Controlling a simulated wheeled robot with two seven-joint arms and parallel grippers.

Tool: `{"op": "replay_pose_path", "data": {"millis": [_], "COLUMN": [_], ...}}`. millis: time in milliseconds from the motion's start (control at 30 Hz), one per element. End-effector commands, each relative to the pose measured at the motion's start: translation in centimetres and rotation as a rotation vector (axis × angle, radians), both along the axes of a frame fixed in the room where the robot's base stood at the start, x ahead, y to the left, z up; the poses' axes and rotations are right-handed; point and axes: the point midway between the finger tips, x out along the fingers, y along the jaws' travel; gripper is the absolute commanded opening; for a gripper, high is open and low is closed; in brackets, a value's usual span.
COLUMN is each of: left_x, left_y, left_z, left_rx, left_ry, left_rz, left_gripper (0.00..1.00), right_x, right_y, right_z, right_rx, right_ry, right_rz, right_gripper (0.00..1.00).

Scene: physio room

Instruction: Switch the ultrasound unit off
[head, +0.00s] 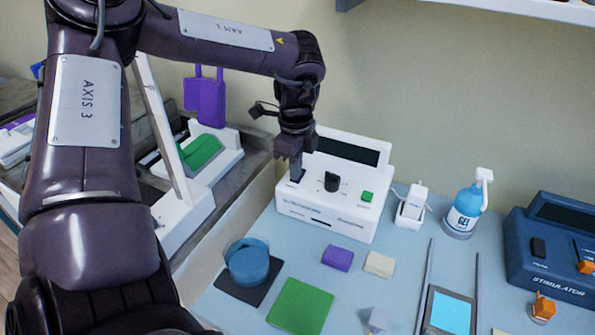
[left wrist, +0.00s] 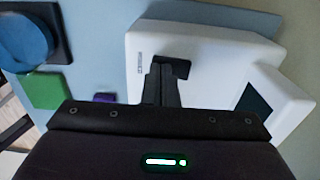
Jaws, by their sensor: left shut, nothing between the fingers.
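The ultrasound unit (head: 325,222) is a white box on the table with a dark display (head: 347,151), a black knob (head: 332,182) and a green button (head: 366,196). My left gripper (head: 296,177) is shut and empty, pointing down at the left part of its top panel. In the left wrist view, the shut fingertips (left wrist: 160,75) are at a dark switch (left wrist: 176,66) on the white unit (left wrist: 205,50). They partly cover it, so I cannot tell its position or whether they touch it. My right gripper is not in view.
Right of the unit stand a white probe in a holder (head: 411,206), a blue gel bottle (head: 464,210) and a dark blue stimulator (head: 556,250). In front lie a blue round container (head: 249,262), a green pad (head: 301,306), and purple (head: 337,258) and beige (head: 379,264) blocks.

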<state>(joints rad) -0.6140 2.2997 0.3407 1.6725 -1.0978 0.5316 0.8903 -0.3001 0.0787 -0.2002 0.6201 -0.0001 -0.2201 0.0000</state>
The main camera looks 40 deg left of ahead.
Motion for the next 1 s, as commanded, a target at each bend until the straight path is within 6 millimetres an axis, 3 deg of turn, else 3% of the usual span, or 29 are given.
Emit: {"op": "replay_pose_path", "data": {"millis": [1000], "left_x": [0.0], "left_y": [0.0], "left_z": [7.1], "left_rx": [0.000], "left_ry": [0.000], "left_rz": [0.000], "left_gripper": [0.00], "right_x": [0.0], "right_y": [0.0], "right_z": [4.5], "right_rx": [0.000], "right_ry": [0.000], "right_rz": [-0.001], "right_gripper": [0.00]}}
